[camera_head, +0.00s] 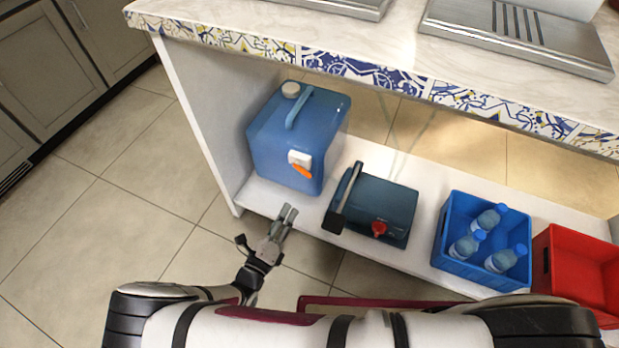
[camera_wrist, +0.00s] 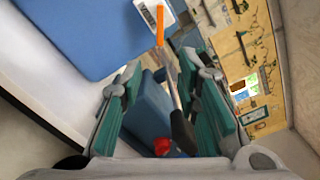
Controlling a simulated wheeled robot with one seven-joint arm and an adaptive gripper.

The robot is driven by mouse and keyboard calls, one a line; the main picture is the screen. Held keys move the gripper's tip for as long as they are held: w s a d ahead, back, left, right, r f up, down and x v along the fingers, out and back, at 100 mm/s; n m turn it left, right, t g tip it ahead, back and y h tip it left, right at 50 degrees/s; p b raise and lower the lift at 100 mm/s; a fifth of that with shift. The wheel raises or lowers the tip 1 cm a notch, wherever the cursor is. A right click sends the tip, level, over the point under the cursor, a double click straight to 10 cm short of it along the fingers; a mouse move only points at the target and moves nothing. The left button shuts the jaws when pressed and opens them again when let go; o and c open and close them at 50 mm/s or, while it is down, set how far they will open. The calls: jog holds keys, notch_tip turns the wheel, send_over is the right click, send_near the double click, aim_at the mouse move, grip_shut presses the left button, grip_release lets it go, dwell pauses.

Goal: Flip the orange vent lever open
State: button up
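The orange vent lever (camera_head: 302,171) sits on a white fitting (camera_head: 299,157) low on the front of the blue water container (camera_head: 274,140), which stands on the shelf. In the wrist view the lever (camera_wrist: 160,25) hangs down from the white fitting (camera_wrist: 148,11), beyond my fingertips. My gripper (camera_head: 287,213) is in front of the shelf edge, below and short of the lever, and does not touch it. In the wrist view its two green-padded fingers (camera_wrist: 160,70) stand apart with nothing held between them. Nothing hides the lever.
A dark teal canister (camera_head: 385,208) with a black handle and red knob stands right of the blue container. Further right are a blue crate (camera_head: 447,240) of bottles and a red crate (camera_head: 572,270). The counter (camera_head: 380,40) overhangs the shelf. The floor at left is clear.

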aim_at(306, 176)
jog(key=b+x, duration=0.3)
jog(key=x, duration=1)
jog(key=shift+w+d+f, duration=0.1)
jog(key=shift+w+d, duration=0.05)
jog(key=shift+w, duration=0.2)
grip_shut()
